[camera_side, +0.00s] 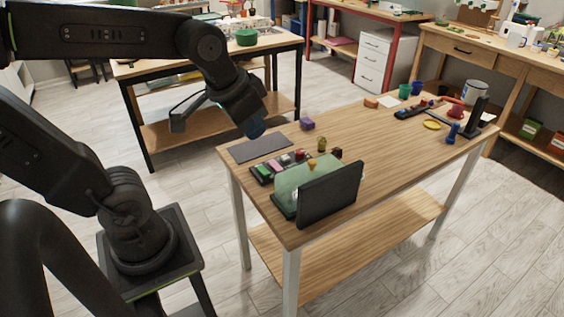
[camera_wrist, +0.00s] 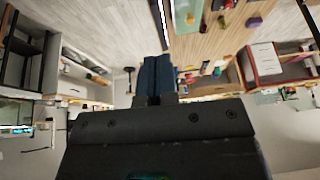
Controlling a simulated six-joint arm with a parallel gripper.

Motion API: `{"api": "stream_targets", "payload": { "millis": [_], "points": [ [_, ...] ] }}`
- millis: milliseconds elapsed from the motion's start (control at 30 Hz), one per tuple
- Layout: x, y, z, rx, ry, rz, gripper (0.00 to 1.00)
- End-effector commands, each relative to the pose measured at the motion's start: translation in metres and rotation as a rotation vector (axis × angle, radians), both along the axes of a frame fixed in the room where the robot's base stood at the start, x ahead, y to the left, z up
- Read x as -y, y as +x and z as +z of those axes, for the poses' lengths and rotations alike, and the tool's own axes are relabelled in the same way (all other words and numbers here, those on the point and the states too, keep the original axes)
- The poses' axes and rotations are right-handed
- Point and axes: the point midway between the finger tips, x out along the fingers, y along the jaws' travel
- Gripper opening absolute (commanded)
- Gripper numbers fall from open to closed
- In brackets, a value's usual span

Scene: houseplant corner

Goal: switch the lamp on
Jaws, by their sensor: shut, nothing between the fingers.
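I cannot make out a lamp or its switch for certain in either view. My gripper (camera_side: 256,131) hangs above the near left end of the wooden table (camera_side: 385,150) in the side view, over the back edge of a dark grey mat (camera_side: 262,149). Its dark blue fingers (camera_wrist: 157,76) are together and empty in the wrist view. An upright black panel (camera_side: 330,196) stands at the table's front edge beside a pale green box (camera_side: 290,182). Another black upright piece (camera_side: 477,116) stands at the table's far right end.
A dark tray of coloured pieces (camera_side: 263,174) lies between the mat and green box. A purple block (camera_side: 307,124), an olive piece (camera_side: 321,144) and a dark red block (camera_side: 337,153) stand nearby. The middle of the tabletop is mostly clear.

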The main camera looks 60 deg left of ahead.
Motion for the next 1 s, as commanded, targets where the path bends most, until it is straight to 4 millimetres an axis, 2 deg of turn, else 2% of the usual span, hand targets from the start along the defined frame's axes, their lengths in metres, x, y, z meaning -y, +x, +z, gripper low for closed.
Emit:
{"api": "stream_targets", "payload": {
  "millis": [100, 267, 467, 600, 800, 1000],
  "points": [
    [-0.021, 0.032, -0.003, -0.062, 0.016, 0.01, 0.0],
    [-0.053, 0.072, -0.013, -0.136, 0.029, 0.015, 0.0],
    [-0.102, 0.117, -0.039, -0.226, 0.029, 0.016, 0.0],
    [-0.14, 0.142, -0.066, -0.287, 0.019, 0.015, 0.0],
    [-0.193, 0.164, -0.111, -0.363, -0.006, 0.01, 0.0],
    [-0.227, 0.172, -0.144, -0.405, -0.026, 0.003, 0.0]
  ]
}}
